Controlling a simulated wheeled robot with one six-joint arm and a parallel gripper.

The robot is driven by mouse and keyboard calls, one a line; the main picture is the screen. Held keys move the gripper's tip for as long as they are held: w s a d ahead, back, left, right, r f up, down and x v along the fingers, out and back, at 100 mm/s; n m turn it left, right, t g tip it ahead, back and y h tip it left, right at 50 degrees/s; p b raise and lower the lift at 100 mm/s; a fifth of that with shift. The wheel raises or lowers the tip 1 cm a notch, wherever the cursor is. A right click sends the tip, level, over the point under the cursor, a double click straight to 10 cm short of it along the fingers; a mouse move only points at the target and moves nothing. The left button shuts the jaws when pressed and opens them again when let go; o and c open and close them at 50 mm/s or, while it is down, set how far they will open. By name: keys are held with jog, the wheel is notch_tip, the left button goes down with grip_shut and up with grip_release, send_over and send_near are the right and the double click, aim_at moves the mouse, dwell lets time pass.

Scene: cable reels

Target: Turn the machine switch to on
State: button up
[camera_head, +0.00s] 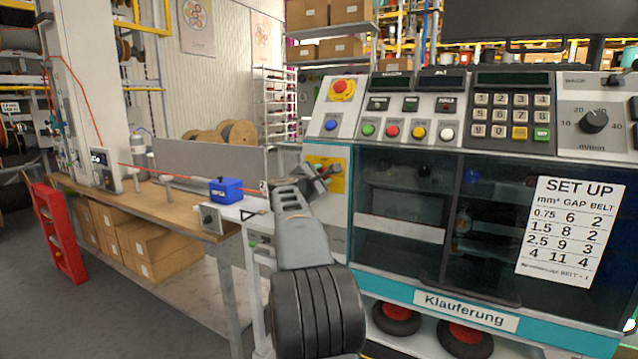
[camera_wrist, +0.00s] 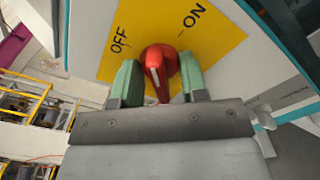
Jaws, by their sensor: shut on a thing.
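The machine switch is a red rotary knob (camera_wrist: 160,68) on a yellow plate (camera_wrist: 208,50) marked OFF at the left and ON at the right in the wrist view. A pale mark shows on the knob's face; which label it points to I cannot tell for sure. My gripper (camera_wrist: 160,80) has its green fingers shut on the knob, one on each side. In the head view my gripper (camera_head: 318,178) reaches up to the yellow plate (camera_head: 341,176) at the machine's left side and hides most of the knob.
The machine's control panel (camera_head: 455,110) with buttons and a keypad is above and right of my gripper. A glass front (camera_head: 400,240) lies to the right. A workbench (camera_head: 150,200) with a blue box (camera_head: 226,190) stands to the left. A red cable runs close to my gripper.

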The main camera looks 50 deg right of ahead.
jog(key=shift+f+m+b, duration=0.2)
jog(key=shift+m+b, duration=0.7)
jog(key=shift+b, duration=0.1)
jog(key=shift+m+b, duration=0.8)
jog(key=shift+b, duration=0.05)
jog(key=shift+m+b, duration=1.65)
jog(key=shift+m, duration=0.25)
jog(key=o, duration=0.3)
jog(key=shift+r, duration=0.1)
jog(key=o, duration=0.4)
jog(key=shift+r, duration=0.1)
jog(key=shift+b+v, duration=2.5)
jog(key=shift+v, duration=1.55)
